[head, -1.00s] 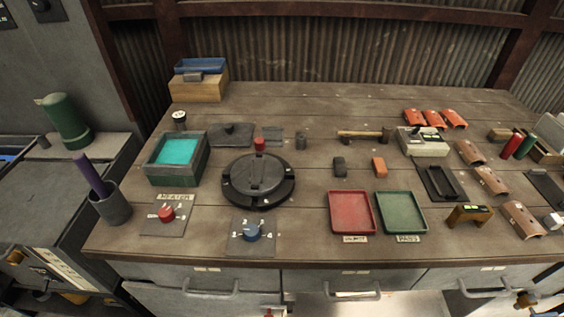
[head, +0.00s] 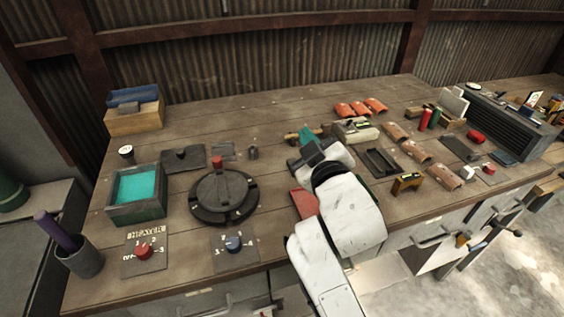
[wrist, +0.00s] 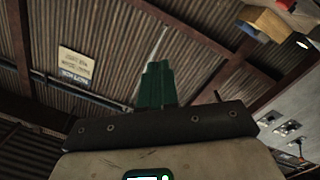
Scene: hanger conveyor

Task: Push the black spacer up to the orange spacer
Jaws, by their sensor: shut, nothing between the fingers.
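My gripper (head: 307,134) has green fingers and reaches over the middle of the bench in the head view, near the hammer. In the wrist view its green fingers (wrist: 157,85) are together with nothing between them, pointing at the corrugated wall and roof. The black spacer and the orange spacer are not visible now; my arm and gripper cover the part of the bench where they stood.
The red tray (head: 305,203) is partly covered by my arm. The black turntable (head: 223,196) with a red knob is to the left. The hammer (head: 296,137), a grey device (head: 355,130) and a black frame (head: 382,162) are close by.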

